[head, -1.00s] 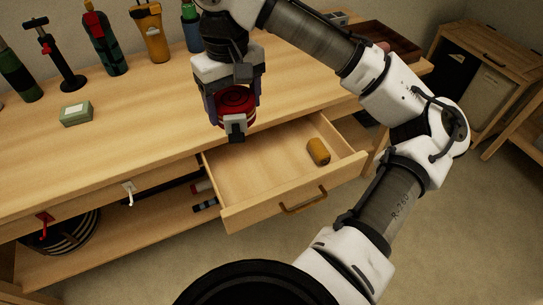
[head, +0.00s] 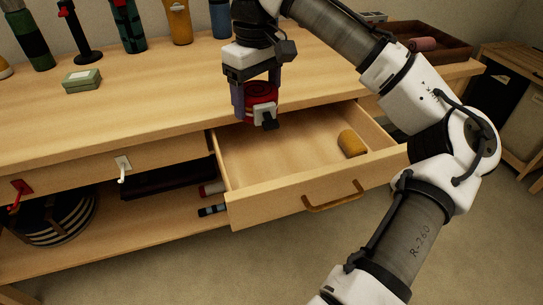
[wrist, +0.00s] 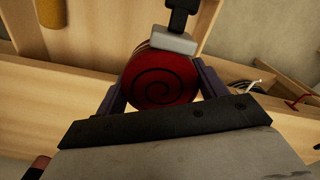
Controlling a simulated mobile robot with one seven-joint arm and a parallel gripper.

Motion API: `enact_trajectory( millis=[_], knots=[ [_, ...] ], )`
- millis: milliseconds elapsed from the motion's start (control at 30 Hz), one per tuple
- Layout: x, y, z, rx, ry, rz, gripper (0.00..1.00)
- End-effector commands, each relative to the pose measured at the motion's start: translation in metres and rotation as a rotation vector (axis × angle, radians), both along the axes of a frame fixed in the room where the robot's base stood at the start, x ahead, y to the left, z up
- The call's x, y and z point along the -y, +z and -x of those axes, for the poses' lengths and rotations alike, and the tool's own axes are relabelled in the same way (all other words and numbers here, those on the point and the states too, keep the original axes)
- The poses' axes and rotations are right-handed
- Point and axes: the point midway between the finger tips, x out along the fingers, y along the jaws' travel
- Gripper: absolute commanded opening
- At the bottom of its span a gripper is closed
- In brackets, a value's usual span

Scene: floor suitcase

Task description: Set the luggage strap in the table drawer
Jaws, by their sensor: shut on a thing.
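The luggage strap is a red rolled coil (head: 261,92) with a grey and black buckle. My gripper (head: 258,100) is shut on it. In the head view it holds the strap above the back left part of the open drawer. In the wrist view the strap (wrist: 160,78) shows its spiral side between the two fingers. The table drawer (head: 270,160) is pulled out from the wooden table. A yellow-brown rounded object (head: 352,143) lies inside it on the right. The rest of the drawer floor in view is bare.
A small green box (head: 82,80) lies on the tabletop. Several bottles and tools stand along the back edge. A dark wooden tray (head: 430,42) is at the back right. Striped round luggage (head: 62,217) and other items sit on the lower shelf.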

Motion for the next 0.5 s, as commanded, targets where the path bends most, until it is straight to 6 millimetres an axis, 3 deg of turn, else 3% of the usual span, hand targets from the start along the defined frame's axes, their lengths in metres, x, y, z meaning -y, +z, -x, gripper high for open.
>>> enact_trajectory(
  millis=[33,300,500],
  knots=[
    [0.0,-0.018,0.001,-0.002,0.0,0.001,0.44],
    [0.001,-0.09,0.001,-0.001,-0.002,0.003,0.44],
    [0.0,-0.124,0.0,-0.001,-0.003,0.001,0.44]
  ],
)
